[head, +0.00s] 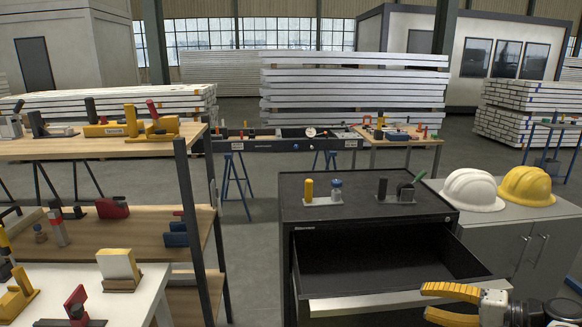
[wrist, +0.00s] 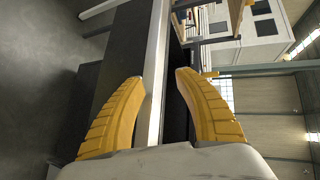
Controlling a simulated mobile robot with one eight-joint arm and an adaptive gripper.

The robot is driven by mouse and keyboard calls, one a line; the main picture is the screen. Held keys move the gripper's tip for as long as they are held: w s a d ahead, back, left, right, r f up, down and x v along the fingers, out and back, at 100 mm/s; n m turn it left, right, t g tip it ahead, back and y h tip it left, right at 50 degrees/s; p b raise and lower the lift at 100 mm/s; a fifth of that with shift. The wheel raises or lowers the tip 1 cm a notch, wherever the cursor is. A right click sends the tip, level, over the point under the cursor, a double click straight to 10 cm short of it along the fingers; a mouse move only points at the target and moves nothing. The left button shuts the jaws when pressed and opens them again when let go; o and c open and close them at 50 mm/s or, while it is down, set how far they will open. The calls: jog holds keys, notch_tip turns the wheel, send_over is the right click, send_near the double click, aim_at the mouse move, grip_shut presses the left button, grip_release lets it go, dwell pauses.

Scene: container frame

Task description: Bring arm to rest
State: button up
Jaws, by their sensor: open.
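My gripper (head: 428,303) shows at the lower right of the head view, with yellow fingers in front of the open drawer of a black cabinet (head: 340,250). In the wrist view my gripper (wrist: 165,75) is open, its two yellow fingers spread apart. The pale front edge of the drawer (wrist: 153,70) runs between the fingers in that picture. I cannot tell whether the fingers touch it. No loose object shows between the fingers. Most of my arm lies outside the head view.
The drawer (head: 390,262) stands pulled out and looks empty. The cabinet top holds small tools on holders (head: 322,195). A white helmet (head: 470,190) and a yellow helmet (head: 527,186) sit on a grey cabinet at right. Wooden shelves (head: 140,218) stand at left. Floor shows between them.

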jog(key=shift+n+g+h, duration=0.4)
jog(key=shift+g+h, duration=0.4)
jog(key=shift+g, duration=0.1)
jog(key=a, duration=0.2)
jog(key=a+r, duration=0.1)
jog(key=a, duration=0.3)
jog(key=shift+w+a+r, duration=0.1)
jog(key=shift+w+r, duration=0.05)
jog(key=shift+r, duration=0.25)
jog(key=s+a+r+n+h, duration=0.4)
jog(key=s+a+n+h, duration=0.4)
jog(key=s+a, duration=0.3)
jog(key=s+h, duration=0.1)
jog(key=s, duration=0.2)
jog(key=shift+s+a+g, duration=0.2)
jog(key=shift+g, duration=0.1)
